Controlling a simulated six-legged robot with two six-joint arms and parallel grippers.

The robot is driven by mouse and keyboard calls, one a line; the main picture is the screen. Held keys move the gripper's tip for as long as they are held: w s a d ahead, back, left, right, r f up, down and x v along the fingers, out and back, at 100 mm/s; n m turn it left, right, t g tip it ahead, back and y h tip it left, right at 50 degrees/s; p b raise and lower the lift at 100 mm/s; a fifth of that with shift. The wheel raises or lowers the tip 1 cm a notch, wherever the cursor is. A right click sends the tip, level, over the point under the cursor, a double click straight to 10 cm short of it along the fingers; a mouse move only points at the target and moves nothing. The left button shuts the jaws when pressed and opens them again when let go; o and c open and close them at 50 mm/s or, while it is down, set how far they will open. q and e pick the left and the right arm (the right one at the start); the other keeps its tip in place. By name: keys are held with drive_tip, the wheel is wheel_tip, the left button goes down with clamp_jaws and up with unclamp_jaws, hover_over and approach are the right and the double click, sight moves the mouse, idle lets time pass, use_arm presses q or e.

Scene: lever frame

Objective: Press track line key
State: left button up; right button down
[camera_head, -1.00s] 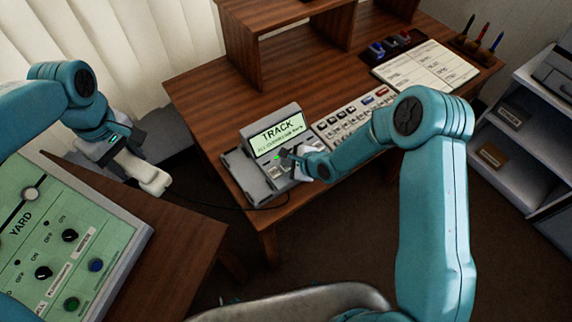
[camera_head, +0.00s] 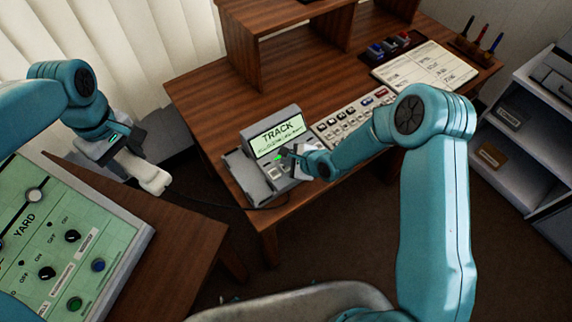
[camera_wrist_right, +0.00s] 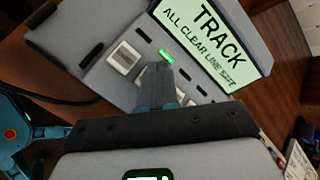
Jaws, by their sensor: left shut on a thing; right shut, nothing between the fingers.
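The grey track unit (camera_head: 262,148) stands at the desk's near left edge. A pale key (camera_wrist_right: 125,57) and a lit green lamp (camera_wrist_right: 166,56) show below the screen. My right gripper (camera_head: 286,153) is shut and empty over the key area. Its dark fingertips (camera_wrist_right: 158,73) cover part of another key, and whether they touch it I cannot tell. My left gripper (camera_head: 128,160) is shut on a cream handset-like piece (camera_head: 153,180), away from the unit.
A keyboard-like panel (camera_head: 352,118) lies right of the unit. A green YARD panel (camera_head: 60,230) with knobs stands on the table at lower left. A dark cord (camera_head: 235,208) hangs by the desk's front edge. Papers (camera_head: 425,68) lie farther back, and a shelf (camera_head: 525,130) stands right.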

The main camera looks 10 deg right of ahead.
sight(289, 168)
use_arm(q)
drive_tip(key=shift+r, duration=0.1)
use_arm(e)
drive_tip(key=shift+r, duration=0.1)
